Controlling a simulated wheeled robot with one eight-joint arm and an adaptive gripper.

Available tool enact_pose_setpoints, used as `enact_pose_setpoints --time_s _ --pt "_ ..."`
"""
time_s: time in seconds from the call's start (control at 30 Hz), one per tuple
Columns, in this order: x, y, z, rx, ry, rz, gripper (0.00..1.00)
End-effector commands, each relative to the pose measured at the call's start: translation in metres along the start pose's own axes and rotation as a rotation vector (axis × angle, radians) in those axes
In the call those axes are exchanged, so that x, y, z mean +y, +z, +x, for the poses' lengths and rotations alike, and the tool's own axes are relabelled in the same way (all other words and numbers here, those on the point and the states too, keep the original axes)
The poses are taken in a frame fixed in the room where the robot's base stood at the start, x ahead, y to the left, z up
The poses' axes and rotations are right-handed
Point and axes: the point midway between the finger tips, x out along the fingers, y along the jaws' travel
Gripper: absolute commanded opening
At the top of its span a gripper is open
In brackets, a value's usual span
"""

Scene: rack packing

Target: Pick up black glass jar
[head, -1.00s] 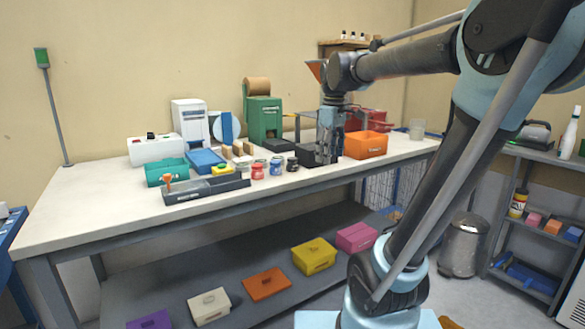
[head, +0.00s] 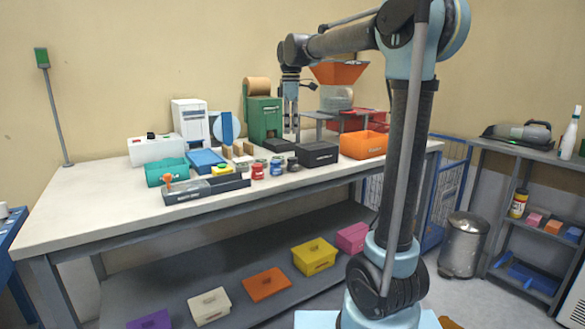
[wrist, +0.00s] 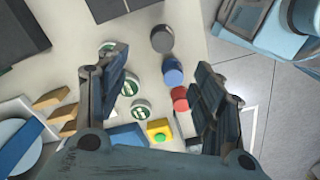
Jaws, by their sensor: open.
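The black glass jar (head: 292,164) stands on the workbench at the right end of a short row, beside the blue jar (head: 276,167) and the red jar (head: 258,171). In the wrist view the black jar (wrist: 162,40) is seen from above, just beyond the blue jar (wrist: 173,71) and red jar (wrist: 180,98). My gripper (head: 291,120) hangs above and behind the jars, pointing down. In the wrist view its fingers (wrist: 157,70) are wide apart with nothing held; the jars show below, between and beyond them.
Several jars with green-and-white lids (wrist: 131,84) stand close beside the row. A black box (head: 317,154) is right of the black jar, and an orange bin (head: 364,144) beyond it. A dark tray (head: 206,193) lies at the front left. The bench's front strip is clear.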

Motion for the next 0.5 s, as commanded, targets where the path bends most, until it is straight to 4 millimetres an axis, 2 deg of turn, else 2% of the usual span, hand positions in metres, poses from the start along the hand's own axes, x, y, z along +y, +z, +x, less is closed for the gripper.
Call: enact_pose_setpoints --time_s 0.3,0.5 --pt "0.000 0.001 0.056 0.000 0.000 0.002 0.61" --pt "0.000 0.001 0.082 0.000 0.000 0.002 0.61"
